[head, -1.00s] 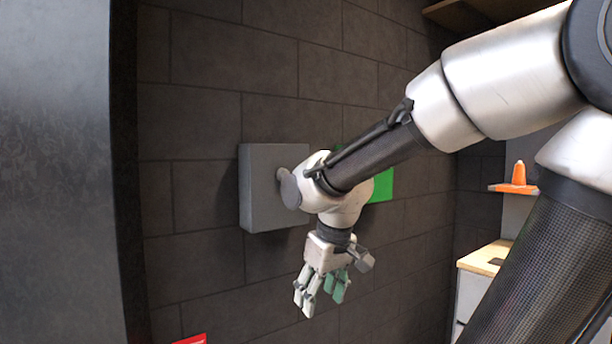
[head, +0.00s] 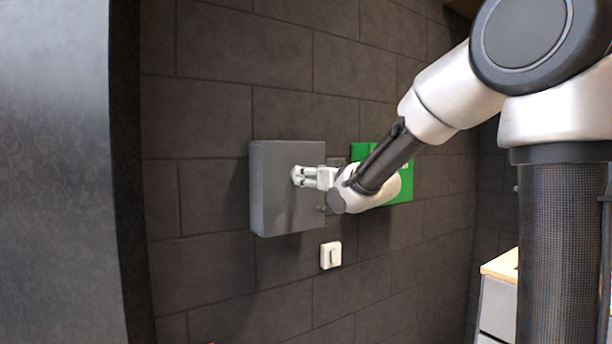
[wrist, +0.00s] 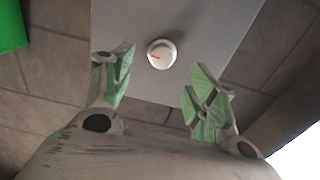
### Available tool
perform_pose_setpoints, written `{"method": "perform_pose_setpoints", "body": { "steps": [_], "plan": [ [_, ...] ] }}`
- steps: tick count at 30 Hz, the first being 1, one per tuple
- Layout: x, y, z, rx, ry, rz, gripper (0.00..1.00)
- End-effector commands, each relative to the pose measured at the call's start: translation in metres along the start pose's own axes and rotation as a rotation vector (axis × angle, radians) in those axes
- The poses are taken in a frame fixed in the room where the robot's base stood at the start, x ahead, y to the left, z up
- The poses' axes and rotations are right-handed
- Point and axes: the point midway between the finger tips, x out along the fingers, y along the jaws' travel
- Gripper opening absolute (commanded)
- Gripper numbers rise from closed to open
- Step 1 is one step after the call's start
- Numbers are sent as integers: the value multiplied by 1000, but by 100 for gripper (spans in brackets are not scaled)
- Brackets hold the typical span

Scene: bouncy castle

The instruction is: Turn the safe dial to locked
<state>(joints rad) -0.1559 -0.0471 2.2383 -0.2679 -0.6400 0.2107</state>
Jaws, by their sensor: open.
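The safe is a grey box (head: 272,205) on the dark block wall; its grey front also fills the upper middle of the wrist view (wrist: 205,22). Its dial (wrist: 161,54) is a round white knob with a red mark pointing to the left in the wrist view. In the head view the dial is mostly hidden by the fingers. My gripper (head: 304,176) is in front of the safe's face. In the wrist view my gripper (wrist: 160,88) is open, its green-padded fingers apart, with the dial beyond and between the tips. I see no clear contact with it.
A green panel (head: 402,188) hangs on the wall right of the safe, behind my arm. A white switch (head: 330,255) is on the wall below the safe. A cabinet with a wooden top (head: 500,268) stands at the lower right. A large grey surface fills the left side.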

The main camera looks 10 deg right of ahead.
Motion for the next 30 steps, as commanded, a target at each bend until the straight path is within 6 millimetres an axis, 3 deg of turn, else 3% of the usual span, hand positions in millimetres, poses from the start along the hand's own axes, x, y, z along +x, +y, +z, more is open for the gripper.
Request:
{"method": "perform_pose_setpoints", "body": {
  "steps": [3, 9, 19, 20, 27, 30],
  "plan": [
    [22, -1, 1, 0, -2, -1, 58],
    [47, 0, 1, 0, -2, 0, 58],
    [53, 0, 0, 0, -2, 1, 58],
    [53, 0, 0, 0, -2, 1, 56],
    [52, 0, 0, 0, -2, 1, 13],
    [52, 0, 0, -1, -2, 1, 13]
  ]
}}
